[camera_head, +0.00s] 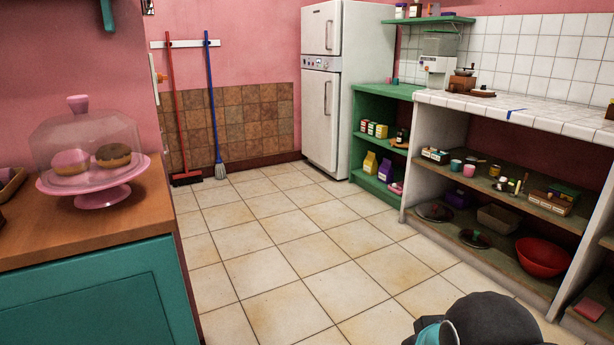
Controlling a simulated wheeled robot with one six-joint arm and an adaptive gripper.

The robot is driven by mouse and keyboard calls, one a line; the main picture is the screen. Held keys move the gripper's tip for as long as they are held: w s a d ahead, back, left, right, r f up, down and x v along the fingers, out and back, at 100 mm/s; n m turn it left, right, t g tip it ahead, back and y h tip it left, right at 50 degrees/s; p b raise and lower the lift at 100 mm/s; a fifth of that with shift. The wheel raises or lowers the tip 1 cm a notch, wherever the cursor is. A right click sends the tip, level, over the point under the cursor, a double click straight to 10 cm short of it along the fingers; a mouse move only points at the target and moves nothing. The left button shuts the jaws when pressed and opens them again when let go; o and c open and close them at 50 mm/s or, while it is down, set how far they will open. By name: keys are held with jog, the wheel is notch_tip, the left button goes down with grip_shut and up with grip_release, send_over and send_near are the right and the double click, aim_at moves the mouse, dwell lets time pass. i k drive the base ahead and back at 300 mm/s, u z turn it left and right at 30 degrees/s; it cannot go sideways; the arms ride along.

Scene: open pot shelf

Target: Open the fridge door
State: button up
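The white fridge (345,85) stands against the back wall, right of the middle of the head view. A control strip with small knobs lies between the doors. Both doors look shut. Dark and teal rounded parts of my own body show at the bottom right, far from the fridge. I cannot make out my gripper's fingers in this view.
The tiled floor (270,240) is clear up to the fridge. A wooden-topped teal counter (100,215) bounds the left. Open shelving (425,175) with pots and a green shelf unit (385,90) line the right. A red broom (171,110) and blue mop (211,110) hang left of the fridge.

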aim_at(320, 90)
jog(key=u, duration=0.05)
jog(key=i, duration=2.1)
jog(key=u, duration=0.1)
jog(key=i, duration=3.3)
jog(key=u, duration=0.1)
